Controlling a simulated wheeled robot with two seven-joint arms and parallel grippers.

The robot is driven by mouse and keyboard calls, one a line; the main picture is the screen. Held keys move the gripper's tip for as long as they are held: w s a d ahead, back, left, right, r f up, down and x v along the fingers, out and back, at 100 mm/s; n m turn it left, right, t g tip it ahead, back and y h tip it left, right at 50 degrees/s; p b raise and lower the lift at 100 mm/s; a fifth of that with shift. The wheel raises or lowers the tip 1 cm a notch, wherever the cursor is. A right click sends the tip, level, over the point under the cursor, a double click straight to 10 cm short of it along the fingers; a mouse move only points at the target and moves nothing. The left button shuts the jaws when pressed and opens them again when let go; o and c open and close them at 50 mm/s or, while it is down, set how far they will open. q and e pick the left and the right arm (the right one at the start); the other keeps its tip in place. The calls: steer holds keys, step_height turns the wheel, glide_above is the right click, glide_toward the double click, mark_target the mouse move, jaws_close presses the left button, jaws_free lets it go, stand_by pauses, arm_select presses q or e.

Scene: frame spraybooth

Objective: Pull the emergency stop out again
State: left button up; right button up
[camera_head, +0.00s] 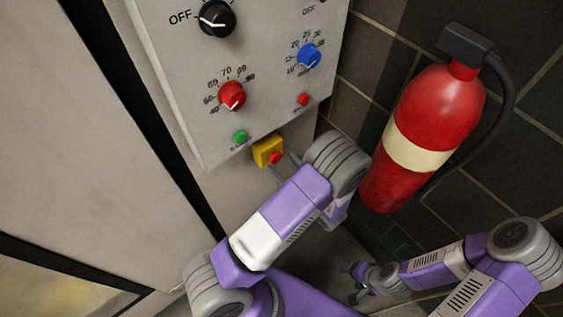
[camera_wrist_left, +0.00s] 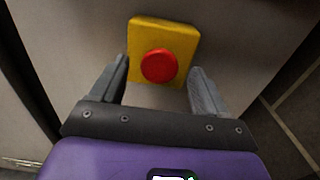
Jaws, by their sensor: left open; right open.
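The emergency stop is a red round button (camera_wrist_left: 159,66) on a yellow housing (camera_wrist_left: 148,35), fixed to the grey wall below the control panel. In the head view the red button (camera_head: 275,158) and yellow housing (camera_head: 264,149) are partly covered by my left gripper (camera_head: 281,166). In the left wrist view my left gripper (camera_wrist_left: 160,82) is open, with one finger on each side of the button's lower part. I cannot tell whether the fingers touch the housing. My right gripper (camera_head: 354,284) is open and empty, low at the right, away from the button.
The control panel (camera_head: 205,125) above has black, red and blue knobs, a green button (camera_head: 240,137) and a small red button (camera_head: 304,99). A red fire extinguisher (camera_head: 440,105) hangs on the dark tiled wall to the right, close to my left arm. A pale cabinet front fills the left.

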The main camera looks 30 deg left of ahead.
arm_select(q)
steer(key=shift+w+a, duration=0.25)
steer(key=shift+a, duration=0.45)
